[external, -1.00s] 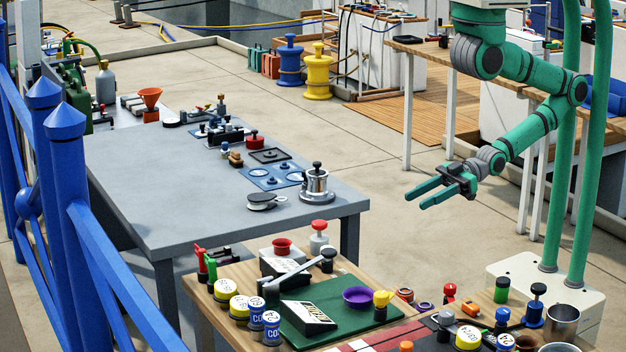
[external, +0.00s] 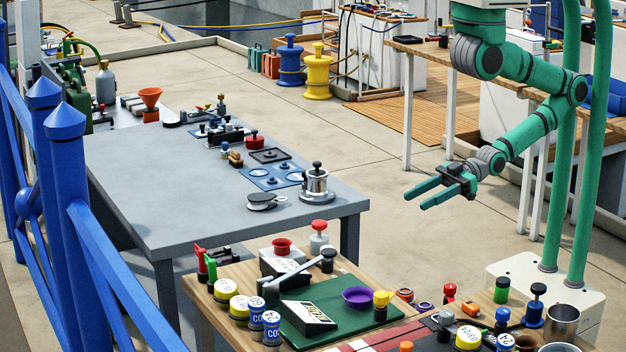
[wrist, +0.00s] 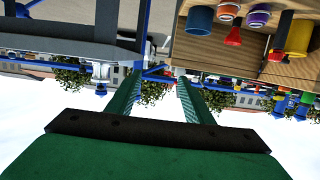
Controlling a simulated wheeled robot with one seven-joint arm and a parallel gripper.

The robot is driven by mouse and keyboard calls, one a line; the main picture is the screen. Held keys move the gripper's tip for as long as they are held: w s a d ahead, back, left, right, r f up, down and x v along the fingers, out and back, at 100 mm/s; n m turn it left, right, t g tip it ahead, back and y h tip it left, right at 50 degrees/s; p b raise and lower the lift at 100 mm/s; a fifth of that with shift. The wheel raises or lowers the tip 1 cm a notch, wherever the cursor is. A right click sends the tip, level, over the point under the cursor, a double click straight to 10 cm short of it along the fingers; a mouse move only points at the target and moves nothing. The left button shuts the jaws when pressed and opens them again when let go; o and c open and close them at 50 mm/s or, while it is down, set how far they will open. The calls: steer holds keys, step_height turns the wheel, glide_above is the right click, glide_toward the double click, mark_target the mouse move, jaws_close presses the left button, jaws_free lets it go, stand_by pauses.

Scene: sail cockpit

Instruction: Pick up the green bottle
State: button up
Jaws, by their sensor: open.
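My gripper (external: 415,199) is open and empty, held in the air over bare floor, right of the grey table. In the wrist view its two green fingers (wrist: 160,80) stand apart with nothing between them. A small green bottle-like cylinder with a dark band (external: 502,289) stands upright on the front wooden table, below and to the right of my gripper. A slim green item (external: 211,267) at that table's left back corner could also be a bottle; I cannot tell. I cannot make out a green bottle in the wrist view, which looks upside down.
The grey table (external: 140,215) holds a metal pot (external: 316,183) and several small items. The front wooden table (external: 200,298) is crowded with jars, a green board (external: 345,322) and coloured pieces. Blue railing (external: 85,220) stands at left. Floor under my gripper is clear.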

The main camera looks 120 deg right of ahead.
steer(key=shift+w, duration=0.1)
steer(key=w+a+f+n+y, duration=0.2)
steer(key=w+a+y, duration=0.1)
steer(key=w+a, duration=0.4)
steer(key=n+g+y, duration=0.9)
steer(key=n, duration=0.2)
glide_toward(501, 278)
steer(key=f, duration=0.2)
steer(key=x, duration=0.5)
steer(key=shift+s+a+r, duration=0.1)
steer(key=shift+a+r, duration=0.05)
steer(key=shift+r, duration=0.05)
steer(key=shift+r+x, duration=0.15)
steer(key=shift+x, duration=1.2)
steer(key=shift+r+x, duration=0.1)
steer(key=shift+x, duration=1.2)
steer(key=shift+a, duration=0.15)
